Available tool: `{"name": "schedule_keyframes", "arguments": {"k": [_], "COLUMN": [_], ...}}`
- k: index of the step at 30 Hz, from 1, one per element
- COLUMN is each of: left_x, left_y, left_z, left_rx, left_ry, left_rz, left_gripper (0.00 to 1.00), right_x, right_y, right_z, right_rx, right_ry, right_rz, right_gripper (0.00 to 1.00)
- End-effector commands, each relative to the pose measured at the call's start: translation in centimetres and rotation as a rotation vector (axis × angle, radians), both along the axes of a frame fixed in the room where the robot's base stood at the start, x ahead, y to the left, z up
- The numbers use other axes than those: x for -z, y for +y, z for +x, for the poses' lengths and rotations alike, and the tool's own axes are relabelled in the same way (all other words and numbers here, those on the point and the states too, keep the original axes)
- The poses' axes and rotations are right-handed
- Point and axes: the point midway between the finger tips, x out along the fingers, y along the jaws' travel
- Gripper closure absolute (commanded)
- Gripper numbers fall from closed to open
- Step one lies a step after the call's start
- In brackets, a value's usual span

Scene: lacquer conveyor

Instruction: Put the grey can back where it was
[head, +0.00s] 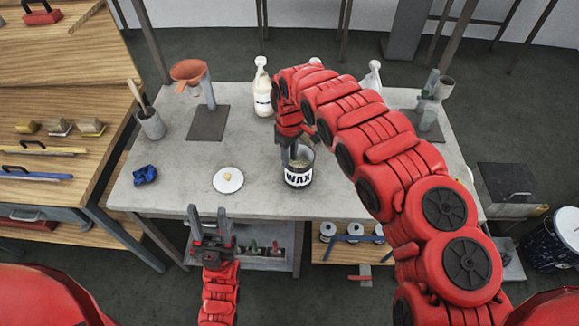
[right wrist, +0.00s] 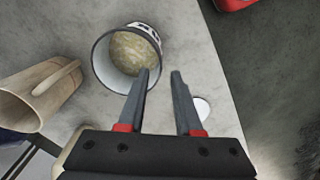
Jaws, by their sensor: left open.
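The grey can (head: 298,181), with a white label reading WAX, stands upright on the grey table near its front edge. In the right wrist view the can (right wrist: 101,62) shows its open mouth and pale yellowish contents. My right gripper (head: 292,158) is over the can from above. My left gripper (head: 208,222) is open and empty, in front of the table's front edge.
A white dish (head: 228,186) with a small yellowish lump and a blue cloth (head: 145,175) lie left of the can. A bottle (head: 263,95) stands behind. A funnel stand (head: 207,115) is at the back left. The table's right front is hidden by my right arm.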

Motion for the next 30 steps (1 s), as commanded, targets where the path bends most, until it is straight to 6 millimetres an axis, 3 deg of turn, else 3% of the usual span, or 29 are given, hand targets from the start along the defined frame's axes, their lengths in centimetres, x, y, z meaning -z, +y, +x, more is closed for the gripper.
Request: {"name": "schedule_keyframes", "arguments": {"k": [6,12,30], "left_x": [1.4,1.7,1.6], "left_y": [0.0,0.0,0.0], "left_z": [0.0,0.0,0.0], "left_rx": [0.0,0.0,0.0], "left_ry": [0.0,0.0,0.0], "left_rz": [0.0,0.0,0.0], "left_gripper": [0.5,0.5,0.5], "right_x": [-2.9,-4.3,-4.4], "right_y": [-0.1,-0.1,0.0], "right_z": [0.2,0.1,0.0], "right_rx": [0.002,0.002,0.001], "right_ry": [-0.005,-0.002,-0.001], "right_rz": [0.0,0.0,0.001], "right_gripper": [0.67,0.67,0.67]}}
